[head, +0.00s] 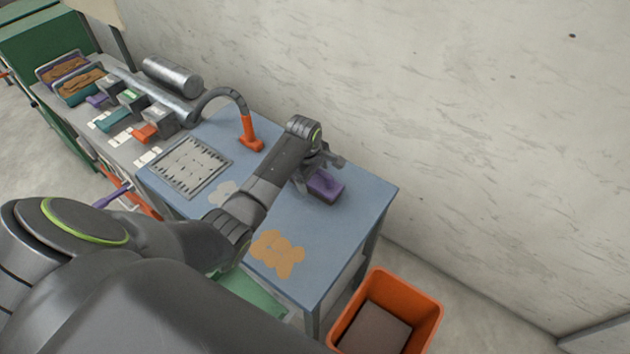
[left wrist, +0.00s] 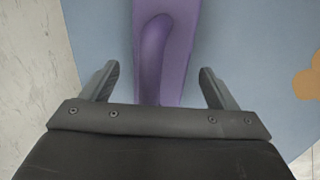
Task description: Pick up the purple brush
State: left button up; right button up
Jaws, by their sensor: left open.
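The purple brush (head: 326,186) lies on the blue-grey table (head: 345,215), near its far edge by the wall. In the left wrist view its purple back and raised handle (left wrist: 163,50) run between my fingers. My left gripper (head: 322,163) is open at the brush, with one finger on each side and clear gaps to it in the left wrist view (left wrist: 155,80). The lower end of the brush is hidden behind the gripper body in that view. My right gripper is in neither view.
An orange bin (head: 388,312) stands on the floor by the table's near right corner. An orange-brown patch (head: 277,253) and a slotted metal grate (head: 189,166) lie on the table. An orange-ended hose (head: 250,135) curves over the far left part. The wall is close behind.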

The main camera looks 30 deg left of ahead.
pick_arm(q)
jog(key=c, duration=1.1)
jog(key=shift+r, duration=0.1)
jog(key=shift+c, duration=0.2)
notch_tip(320, 180, up, 10)
jog(key=shift+b, duration=0.85)
jog(key=o, duration=0.5)
jog(key=shift+c, duration=1.6)
